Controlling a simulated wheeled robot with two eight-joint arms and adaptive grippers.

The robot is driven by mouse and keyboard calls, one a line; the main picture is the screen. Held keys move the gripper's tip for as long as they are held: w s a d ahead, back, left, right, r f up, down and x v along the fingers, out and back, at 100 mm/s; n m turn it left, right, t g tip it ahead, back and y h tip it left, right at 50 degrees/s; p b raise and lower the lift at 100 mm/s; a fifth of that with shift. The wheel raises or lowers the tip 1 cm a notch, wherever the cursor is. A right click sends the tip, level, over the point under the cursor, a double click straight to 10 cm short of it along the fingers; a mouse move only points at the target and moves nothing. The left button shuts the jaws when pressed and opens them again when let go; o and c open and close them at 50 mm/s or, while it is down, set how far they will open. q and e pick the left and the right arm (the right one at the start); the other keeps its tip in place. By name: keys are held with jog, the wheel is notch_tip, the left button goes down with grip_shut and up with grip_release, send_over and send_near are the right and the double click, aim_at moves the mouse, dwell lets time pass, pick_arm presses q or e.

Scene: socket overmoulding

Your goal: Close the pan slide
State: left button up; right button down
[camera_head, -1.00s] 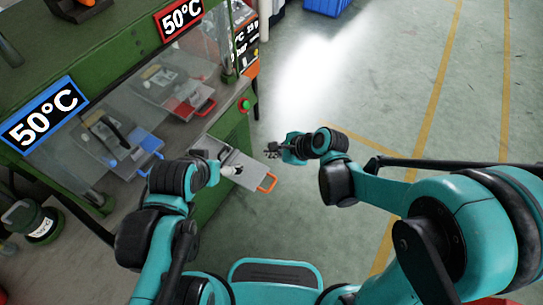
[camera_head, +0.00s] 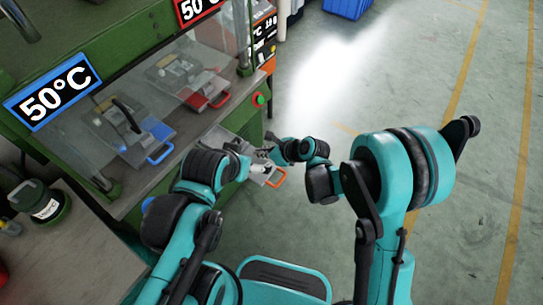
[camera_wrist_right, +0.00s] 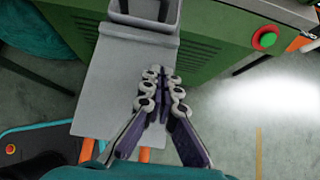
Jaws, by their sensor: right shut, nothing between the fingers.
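The pan slide is a grey metal plate (camera_wrist_right: 108,85) sticking out of the green machine's front, with a raised grey pan (camera_wrist_right: 143,20) at its inner end. Its orange handle (camera_head: 276,178) is at the outer end and partly shows in the right wrist view (camera_wrist_right: 145,155) behind my gripper. My right gripper (camera_head: 267,153) is beside the slide, empty and shut. In the right wrist view its fingertips (camera_wrist_right: 164,76) are together over the plate's right edge; contact cannot be told. My left gripper (camera_head: 248,167) is by the slide's left side, mostly hidden by its arm, so its fingers are unclear.
A blue-handled slide (camera_head: 160,142) and a red-handled slide (camera_head: 205,92) sit behind clear panels. A green button (camera_head: 259,99) is on the machine's front corner. The floor to the right is free.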

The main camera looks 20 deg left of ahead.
aim_at(247, 149)
jog(key=shift+w+a, duration=0.25)
jog(key=shift+a, duration=0.4)
jog(key=shift+w+a, duration=0.2)
jog(key=shift+a, duration=0.4)
pick_arm(q)
jog(key=shift+f, duration=0.3)
pick_arm(e)
jog(key=shift+a, duration=0.2)
